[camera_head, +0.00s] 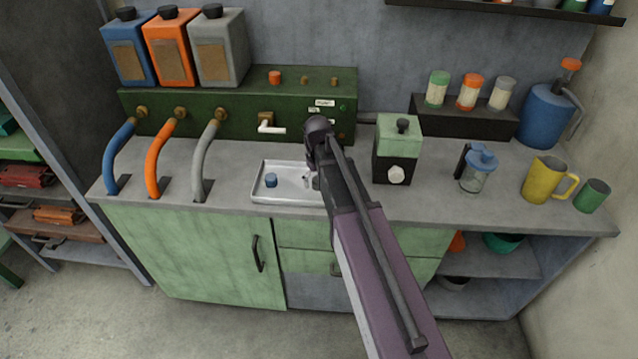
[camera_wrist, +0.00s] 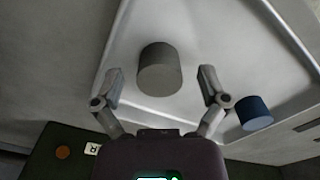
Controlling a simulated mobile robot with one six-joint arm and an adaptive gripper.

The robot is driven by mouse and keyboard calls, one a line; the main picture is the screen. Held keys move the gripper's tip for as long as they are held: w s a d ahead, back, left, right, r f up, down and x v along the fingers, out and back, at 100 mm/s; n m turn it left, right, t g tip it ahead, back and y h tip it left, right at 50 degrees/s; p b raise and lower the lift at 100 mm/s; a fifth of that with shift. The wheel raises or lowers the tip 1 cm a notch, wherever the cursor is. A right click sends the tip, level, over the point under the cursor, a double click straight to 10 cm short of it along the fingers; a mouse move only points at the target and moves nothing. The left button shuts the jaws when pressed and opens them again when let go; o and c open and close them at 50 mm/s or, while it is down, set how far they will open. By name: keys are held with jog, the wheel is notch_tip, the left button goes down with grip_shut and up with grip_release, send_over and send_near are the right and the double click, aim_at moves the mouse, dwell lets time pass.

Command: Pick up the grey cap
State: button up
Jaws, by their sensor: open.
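The grey cap (camera_wrist: 160,69) stands on the pale tray (camera_wrist: 225,35), in the upper middle of the wrist view. My gripper (camera_wrist: 160,76) is open, with one finger to the left and one to the right of the cap. Neither finger seems to touch it. A blue cap (camera_wrist: 254,113) is on the same tray, to the right of the right finger. In the head view my gripper (camera_head: 312,179) is over the right part of the tray (camera_head: 288,197) and hides the grey cap. The blue cap (camera_head: 271,180) shows there at the tray's left.
A green box (camera_head: 180,120) with pipes in blue, orange and grey (camera_head: 203,165) stands behind and left of the tray. A green-and-black machine (camera_head: 398,150) stands close on the right, then a jar with a blue lid (camera_head: 476,168) and a yellow jug (camera_head: 543,181).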

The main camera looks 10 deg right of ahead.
jog(key=c, duration=1)
jog(key=shift+c, duration=0.2)
jog(key=shift+r, duration=0.1)
notch_tip(320, 180, up, 4)
jog(key=p, duration=0.3)
jog(key=shift+f+p, duration=0.25)
jog(key=shift+p, duration=0.1)
jog(key=s+r+p, duration=0.1)
jog(key=s, duration=1.5)
jog(key=shift+r, duration=0.15)
